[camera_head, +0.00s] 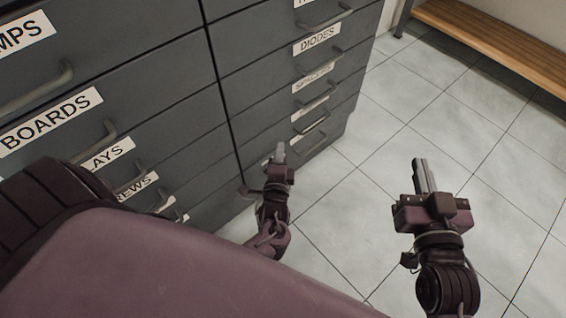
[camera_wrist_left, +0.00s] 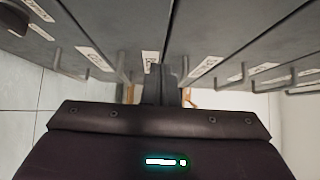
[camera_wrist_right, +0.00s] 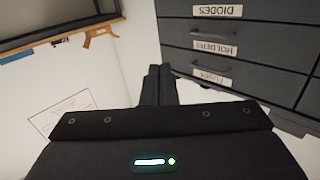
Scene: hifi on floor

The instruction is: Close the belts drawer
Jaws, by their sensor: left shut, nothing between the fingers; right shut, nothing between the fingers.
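A grey drawer cabinet (camera_head: 170,100) fills the left of the head view, with labelled drawers in two columns. I cannot read a belts label in any view; the lower labels are small, and my own body covers part of the left column. No drawer front clearly stands out from the others. My left gripper (camera_head: 280,152) is shut and empty, in front of the lower right column. Its shut fingers show in the left wrist view (camera_wrist_left: 172,85), among handles. My right gripper (camera_head: 422,175) is shut and empty over the floor, right of the cabinet.
The diodes drawer label (camera_head: 317,40) is on the right column and the boards label (camera_head: 50,120) on the left. Bar handles (camera_head: 318,97) protrude from the fronts. A wooden bench (camera_head: 500,45) stands at the back right. The tiled floor (camera_head: 380,130) between is clear.

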